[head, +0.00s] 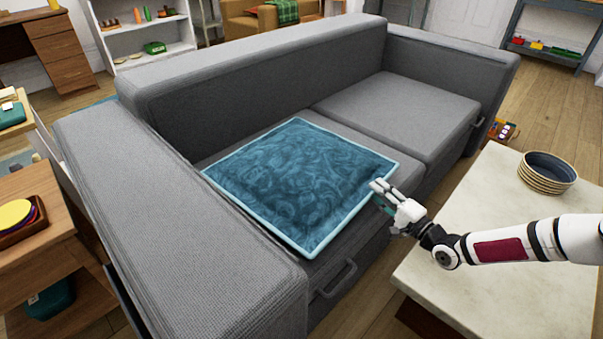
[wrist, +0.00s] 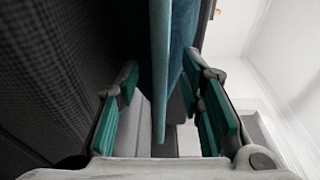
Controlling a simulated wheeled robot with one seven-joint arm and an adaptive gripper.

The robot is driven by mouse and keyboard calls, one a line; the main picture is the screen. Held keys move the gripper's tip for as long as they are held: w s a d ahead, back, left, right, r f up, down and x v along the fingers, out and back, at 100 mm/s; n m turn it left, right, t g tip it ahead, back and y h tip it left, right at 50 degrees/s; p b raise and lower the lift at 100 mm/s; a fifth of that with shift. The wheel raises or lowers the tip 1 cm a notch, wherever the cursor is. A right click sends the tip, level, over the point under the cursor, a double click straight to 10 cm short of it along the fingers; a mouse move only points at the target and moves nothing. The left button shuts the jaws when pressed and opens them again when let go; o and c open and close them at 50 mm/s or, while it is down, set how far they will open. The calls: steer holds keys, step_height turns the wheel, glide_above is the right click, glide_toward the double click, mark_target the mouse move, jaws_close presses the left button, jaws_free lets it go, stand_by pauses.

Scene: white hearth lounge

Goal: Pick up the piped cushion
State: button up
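The piped cushion (head: 300,185) is a flat teal-blue square with a pale blue piped edge. It lies on the left seat of the grey sofa (head: 255,65). My gripper (head: 378,194) is at the cushion's right edge, reaching in from the right. In the wrist view the cushion's edge (wrist: 160,60) runs between the two fingers. My gripper (wrist: 162,75) is open there, with its green pads on either side and gaps between pads and cushion. The cushion's far parts are hidden in the wrist view.
A pale-topped table (head: 470,230) stands at the right under my arm, with a stack of dark-blue-topped plates (head: 548,172) on it. The sofa's right seat (head: 400,110) is clear. A wooden side table (head: 30,190) with a tray stands beyond the left armrest (head: 180,225).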

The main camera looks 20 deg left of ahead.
steer(key=shift+x, duration=1.1)
jaws_close()
steer(key=shift+r, duration=0.1)
